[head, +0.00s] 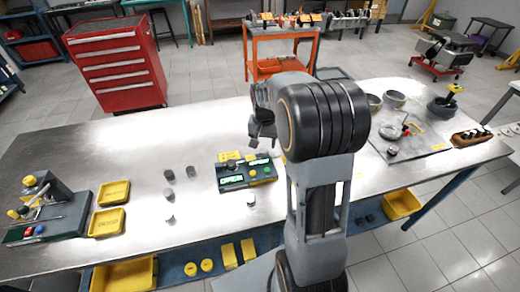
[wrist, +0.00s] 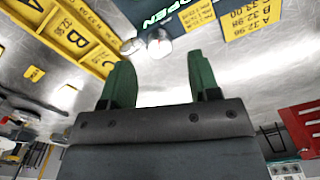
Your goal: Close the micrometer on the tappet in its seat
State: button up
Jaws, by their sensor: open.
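A dark bench device (head: 246,174) stands mid-bench in the head view. It has a lit green display reading OPEN, a yellow and a green button, and yellow labels behind; the display (wrist: 158,17) also shows at the top of the wrist view. I cannot tell for sure whether this is the micrometer, or whether a tappet sits in its seat. A small grey cylinder, likely a tappet (head: 251,200), stands in front of it. My gripper (head: 262,134) is above and behind the device. In the wrist view its green fingers (wrist: 160,82) are apart, with nothing between them.
Several grey cylinders (head: 169,194) stand left of the device. Two yellow trays (head: 107,222) lie farther left, beside a dark fixture (head: 45,208) with yellow knobs. A grey mat (head: 425,147) with parts lies at the right. Bare steel (head: 125,140) is clear at the back left.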

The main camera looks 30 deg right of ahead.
aim_at(263, 150)
jog(key=shift+f, duration=1.9)
jog(key=shift+c, duration=0.4)
